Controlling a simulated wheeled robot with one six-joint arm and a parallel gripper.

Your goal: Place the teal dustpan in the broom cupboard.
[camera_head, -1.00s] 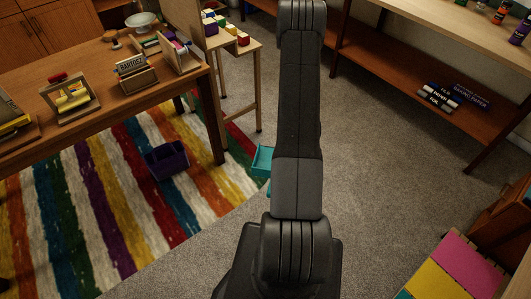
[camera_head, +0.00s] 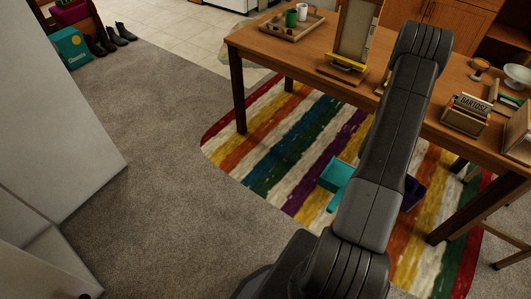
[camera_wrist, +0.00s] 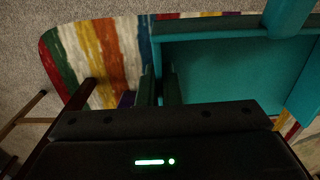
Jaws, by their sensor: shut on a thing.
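The teal dustpan (camera_head: 336,174) shows beside my arm in the head view, held above the striped rug, partly hidden by the arm. In the wrist view the dustpan (camera_wrist: 235,70) fills the right side, its open pan facing the camera and its thick handle at the top right. My gripper (camera_wrist: 158,88) is shut on the pan's left edge wall.
A wooden table (camera_head: 310,62) with a tray, a stand and boxes stands at the back right. A purple caddy (camera_head: 412,192) lies on the striped rug (camera_head: 235,150). Grey carpet (camera_head: 150,150) is clear between.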

